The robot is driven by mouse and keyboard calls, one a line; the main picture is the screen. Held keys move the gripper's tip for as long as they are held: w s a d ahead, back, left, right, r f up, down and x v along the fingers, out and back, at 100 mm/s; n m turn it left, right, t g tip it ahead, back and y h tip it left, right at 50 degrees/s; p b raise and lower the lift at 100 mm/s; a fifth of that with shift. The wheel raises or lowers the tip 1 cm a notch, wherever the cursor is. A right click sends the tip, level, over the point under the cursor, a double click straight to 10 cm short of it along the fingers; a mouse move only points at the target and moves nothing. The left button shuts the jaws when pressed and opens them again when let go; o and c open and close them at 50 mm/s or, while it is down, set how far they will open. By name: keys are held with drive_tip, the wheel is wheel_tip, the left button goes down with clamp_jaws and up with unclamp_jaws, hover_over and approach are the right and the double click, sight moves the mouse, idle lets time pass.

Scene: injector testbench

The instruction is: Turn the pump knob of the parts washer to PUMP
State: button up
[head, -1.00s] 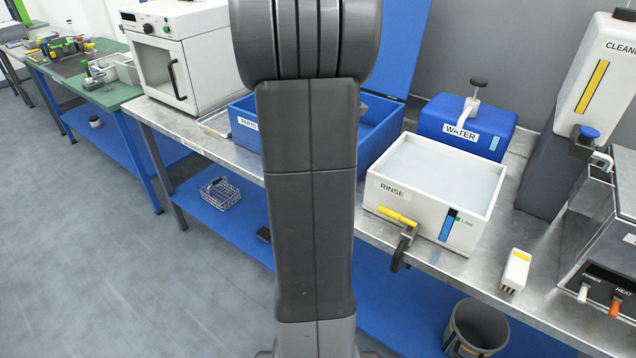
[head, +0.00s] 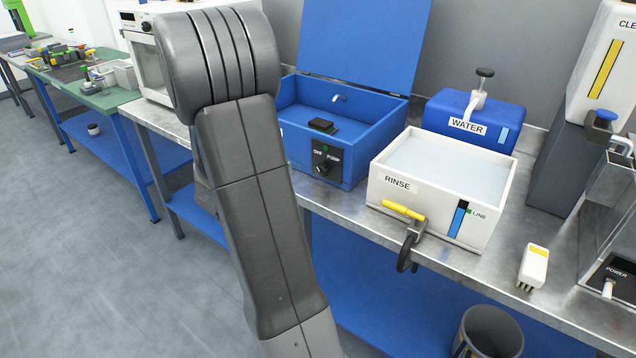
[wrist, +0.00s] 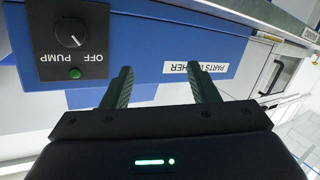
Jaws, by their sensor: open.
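The parts washer (head: 350,172) is a blue box with its lid raised, behind and to the right of my arm in the head view. Its black front panel carries the pump knob (head: 323,168), with OFF and PUMP labels and a green round indicator. In the wrist view, which is upside down, the black knob (wrist: 72,35) has a white mark pointing toward OFF. My gripper (wrist: 160,67) is open and empty, with its fingers in front of the washer's front, near the PARTS WASHER label. The knob is to the left, outside the fingers. The head view hides my gripper behind my arm.
A white RINSE tank (head: 390,205) with a yellow-handled valve (head: 404,212) stands right of the washer. A blue WATER container (head: 500,118) is behind it. A white oven (head: 150,70) is at left. Open floor (head: 90,270) lies at front left.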

sight(320, 173)
drive_tip(key=s+d+f+m+g+h+b, duration=0.1)
drive_tip(key=s+d+f+m+h+b, duration=0.15)
drive_tip(key=s+m+h, duration=0.65)
drive_tip(key=shift+m+y, duration=0.6)
drive_tip(key=x, duration=0.4)
drive_tip(key=p+x, duration=0.1)
drive_tip(key=x, duration=0.9)
drive_tip(key=shift+d+f+p, duration=0.3)
drive_tip(key=shift+d+p, duration=0.05)
drive_tip(key=shift+p, duration=0.05)
drive_tip(key=c, duration=1)
